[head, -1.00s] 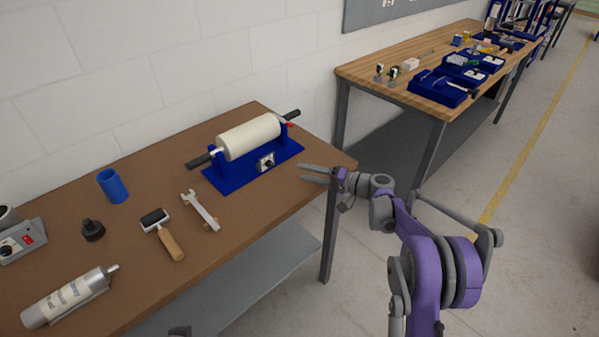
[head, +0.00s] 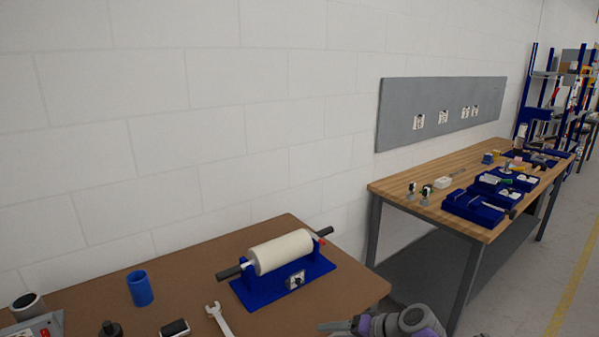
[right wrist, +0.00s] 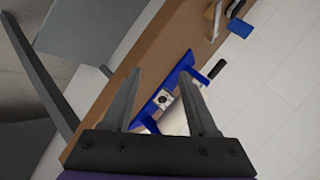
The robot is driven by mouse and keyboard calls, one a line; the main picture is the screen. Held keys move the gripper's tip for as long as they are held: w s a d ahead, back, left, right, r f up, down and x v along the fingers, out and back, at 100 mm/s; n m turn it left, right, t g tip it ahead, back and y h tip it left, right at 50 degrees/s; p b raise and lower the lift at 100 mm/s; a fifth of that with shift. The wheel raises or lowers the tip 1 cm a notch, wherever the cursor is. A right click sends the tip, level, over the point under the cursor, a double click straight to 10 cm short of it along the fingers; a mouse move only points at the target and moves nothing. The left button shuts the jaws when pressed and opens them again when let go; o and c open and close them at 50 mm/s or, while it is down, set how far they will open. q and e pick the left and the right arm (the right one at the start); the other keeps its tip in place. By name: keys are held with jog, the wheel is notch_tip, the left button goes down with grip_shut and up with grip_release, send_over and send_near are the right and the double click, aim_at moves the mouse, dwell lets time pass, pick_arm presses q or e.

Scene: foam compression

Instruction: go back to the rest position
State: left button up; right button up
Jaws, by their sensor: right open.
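My right gripper (head: 343,325) is at the bottom edge of the head view, just off the right front corner of the brown table. In the right wrist view its two fingers (right wrist: 158,100) are spread apart with nothing between them in its grasp. The foam roller device, a cream roller (head: 280,251) on a blue stand (head: 262,291), sits on the table to the left of the gripper, apart from it. It also shows beyond the fingers in the right wrist view. My left gripper is not in view.
The brown table (head: 190,290) also holds a blue cup (head: 140,288), a wrench (head: 218,318) and a dark knob (head: 110,329). A wooden workbench (head: 400,190) with blue trays (head: 472,206) stands to the right. Bare floor (head: 515,300) lies at the far right.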

jog(key=s+d+f+h, duration=0.1)
jog(key=s+d+h, duration=0.2)
jog(key=s, duration=0.6)
jog(key=s+d+f+n+h, duration=0.1)
jog(key=s+d+f+h, duration=0.1)
jog(key=s, duration=0.7)
jog(key=s+d+f+n+h, duration=0.1)
jog(key=s+d+f+h, duration=0.1)
jog(key=s, duration=0.7)
jog(key=shift+d+f+g+h+p, duration=0.3)
jog(key=shift+d+h+p, duration=0.1)
jog(key=shift+d+h, duration=0.6)
